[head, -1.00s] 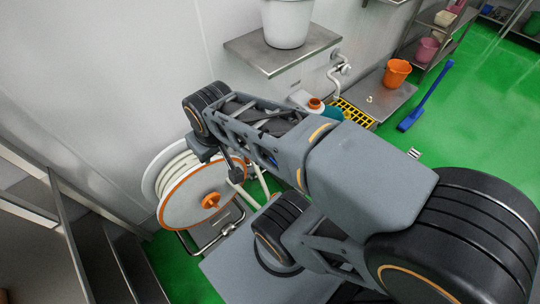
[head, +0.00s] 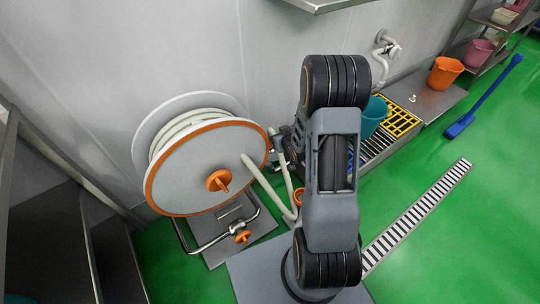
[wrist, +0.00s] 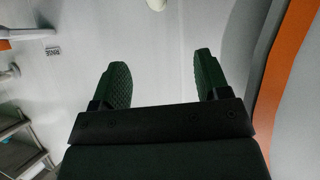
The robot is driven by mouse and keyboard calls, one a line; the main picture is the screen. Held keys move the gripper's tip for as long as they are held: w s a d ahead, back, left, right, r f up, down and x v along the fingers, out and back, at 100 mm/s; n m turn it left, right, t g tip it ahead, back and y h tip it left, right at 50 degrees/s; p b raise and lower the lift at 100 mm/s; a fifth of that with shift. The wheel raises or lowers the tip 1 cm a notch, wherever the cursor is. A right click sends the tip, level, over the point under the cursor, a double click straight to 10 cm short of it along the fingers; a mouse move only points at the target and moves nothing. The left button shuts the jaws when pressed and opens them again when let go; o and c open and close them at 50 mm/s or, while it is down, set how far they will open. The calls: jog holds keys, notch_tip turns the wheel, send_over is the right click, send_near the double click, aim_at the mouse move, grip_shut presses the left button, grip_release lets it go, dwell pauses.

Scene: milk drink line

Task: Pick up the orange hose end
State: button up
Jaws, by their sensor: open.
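The hose reel (head: 190,170) has grey-white discs, an orange rim and an orange hub. A pale hose (head: 268,185) hangs from its right side toward the floor. A small orange ring-like piece (head: 299,196) shows near the hose's low part, partly hidden behind my arm; I cannot tell whether it is the hose end. My gripper (wrist: 160,72) is open and empty in the wrist view, facing the pale wall. The reel's orange rim (wrist: 285,70) is close on its right. In the head view the gripper is mostly hidden beside the reel's right edge.
A teal bucket (head: 373,115) stands by a yellow grate (head: 402,118) right of my arm. An orange bucket (head: 444,72) sits on a steel platform farther back. Steel shelving (head: 50,215) is at left.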

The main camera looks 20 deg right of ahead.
notch_tip(320, 180, down, 9)
jog(key=t+b, duration=0.2)
jog(key=b, duration=0.2)
jog(key=shift+y, duration=0.3)
jog(key=shift+d+f+b+x, duration=0.15)
jog(key=shift+b+x, duration=1.05)
jog(key=shift+x, duration=2.15)
jog(key=shift+d+f+b+x, duration=0.2)
jog(key=shift+b+x, duration=0.95)
jog(key=shift+x, duration=2.15)
jog(key=shift+r, duration=0.15)
jog(key=c, duration=1.2)
jog(key=shift+o, duration=0.2)
jog(key=shift+r, duration=0.15)
